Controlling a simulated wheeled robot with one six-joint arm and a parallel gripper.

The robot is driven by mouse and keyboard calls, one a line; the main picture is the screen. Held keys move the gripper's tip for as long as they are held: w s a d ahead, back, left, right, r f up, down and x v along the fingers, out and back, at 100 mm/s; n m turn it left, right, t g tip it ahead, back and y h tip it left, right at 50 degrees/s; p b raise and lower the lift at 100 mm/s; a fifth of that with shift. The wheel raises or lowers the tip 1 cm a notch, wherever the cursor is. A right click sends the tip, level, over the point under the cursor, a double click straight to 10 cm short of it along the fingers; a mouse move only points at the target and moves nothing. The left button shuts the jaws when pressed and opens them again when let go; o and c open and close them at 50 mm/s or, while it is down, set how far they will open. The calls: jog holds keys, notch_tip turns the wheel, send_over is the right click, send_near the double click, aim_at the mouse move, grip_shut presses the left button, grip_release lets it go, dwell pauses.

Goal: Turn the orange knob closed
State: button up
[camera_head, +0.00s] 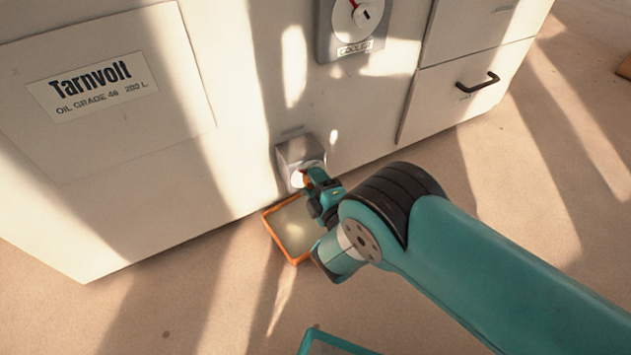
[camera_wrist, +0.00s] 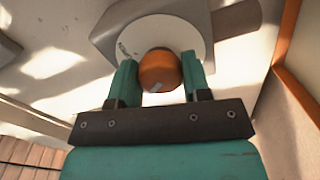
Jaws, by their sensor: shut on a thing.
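The orange knob (camera_wrist: 160,71) sits in front of a round white dial plate on a grey housing (camera_wrist: 112,38) in the wrist view. A small grey mark shows on the knob's near face. My gripper (camera_wrist: 160,75) is shut on the knob, with one teal finger on each side of it. In the head view my gripper (camera_head: 312,182) reaches the grey housing (camera_head: 292,152) low on the white cabinet. Only a little of the orange knob (camera_head: 305,179) shows there; the fingers hide the rest.
The white cabinet (camera_head: 140,190) carries a Tarnvolt label (camera_head: 92,86), a gauge marked COOLER (camera_head: 350,28) and a drawer with a dark handle (camera_head: 478,82). An orange-rimmed tray (camera_head: 278,246) lies on the floor below the knob. A teal-edged thing (camera_head: 335,340) is at the bottom.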

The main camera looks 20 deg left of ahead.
jog(key=shift+f+n, duration=0.1)
jog(key=shift+n, duration=0.2)
jog(key=o, duration=0.9)
jog(key=shift+o, duration=0.2)
jog(key=p+v, duration=1.7)
jog(key=p, duration=0.5)
jog(key=shift+s, duration=0.25)
jog(key=shift+d, duration=0.15)
